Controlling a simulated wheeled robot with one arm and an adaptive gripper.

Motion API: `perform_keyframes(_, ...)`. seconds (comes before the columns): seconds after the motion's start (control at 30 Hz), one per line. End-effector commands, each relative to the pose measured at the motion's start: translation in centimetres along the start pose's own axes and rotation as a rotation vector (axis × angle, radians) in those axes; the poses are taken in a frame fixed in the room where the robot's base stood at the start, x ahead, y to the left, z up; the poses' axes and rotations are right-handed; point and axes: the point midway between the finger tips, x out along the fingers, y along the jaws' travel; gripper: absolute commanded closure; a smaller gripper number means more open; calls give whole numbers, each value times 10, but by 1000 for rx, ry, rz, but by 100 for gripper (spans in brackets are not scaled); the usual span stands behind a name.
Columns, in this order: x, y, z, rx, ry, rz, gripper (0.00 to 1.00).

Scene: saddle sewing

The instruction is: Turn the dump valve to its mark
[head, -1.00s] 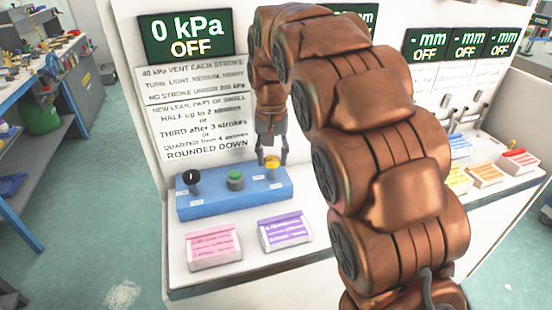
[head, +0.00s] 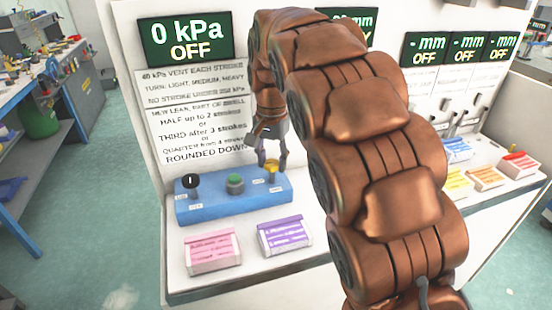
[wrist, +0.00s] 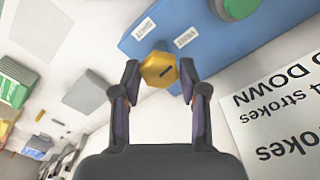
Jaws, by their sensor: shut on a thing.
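The dump valve is a yellow faceted knob (head: 272,166) at the right end of a blue control box (head: 235,205). In the wrist view the knob (wrist: 158,70) has a short dark line pointing right and slightly up. Two white labels, SHUT (wrist: 144,28) and VENT (wrist: 187,37), lie on the box beyond it. My gripper (head: 273,163) reaches down to the knob, one finger on each side. In the wrist view my gripper (wrist: 159,82) is shut on the knob, which sits between the fingertips.
A green button (head: 235,184) and a black knob (head: 190,182) share the box. A pink card holder (head: 213,254) and a purple one (head: 285,236) stand in front. The display (head: 185,42) reads 0 kPa OFF above a printed panel. My arm hides the middle of the bench.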

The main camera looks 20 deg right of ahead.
Motion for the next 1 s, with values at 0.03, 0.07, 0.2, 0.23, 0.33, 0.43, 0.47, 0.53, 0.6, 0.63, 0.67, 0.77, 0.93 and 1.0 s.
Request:
perform_keyframes(0.03, -3, -1, -2, 0, 10, -6, 92)
perform_keyframes(0.07, -3, -1, -2, 0, 10, -6, 92)
perform_keyframes(0.2, -3, -1, -2, -1, 10, -5, 52)
perform_keyframes(0.23, -3, -1, -2, -1, 9, -5, 49)
perform_keyframes(0.33, -2, -1, -1, -2, 7, -4, 38)
perform_keyframes(0.43, -2, -1, -1, -3, 5, -2, 32)
perform_keyframes(0.47, -1, -1, 0, -3, 5, -2, 32)
perform_keyframes(0.53, -1, -1, 0, -3, 4, -2, 32)
perform_keyframes(0.6, -1, -1, 0, -3, 3, -1, 32)
perform_keyframes(0.63, -1, -1, 0, -3, 3, -1, 32)
perform_keyframes(0.67, -1, -1, 0, -3, 3, -1, 32)
perform_keyframes(0.77, -2, -1, 0, -3, 3, -1, 32)
perform_keyframes(0.93, -10, -1, 0, -3, 3, -1, 32)
perform_keyframes(1.0, -16, -1, 0, -3, 3, -2, 32)
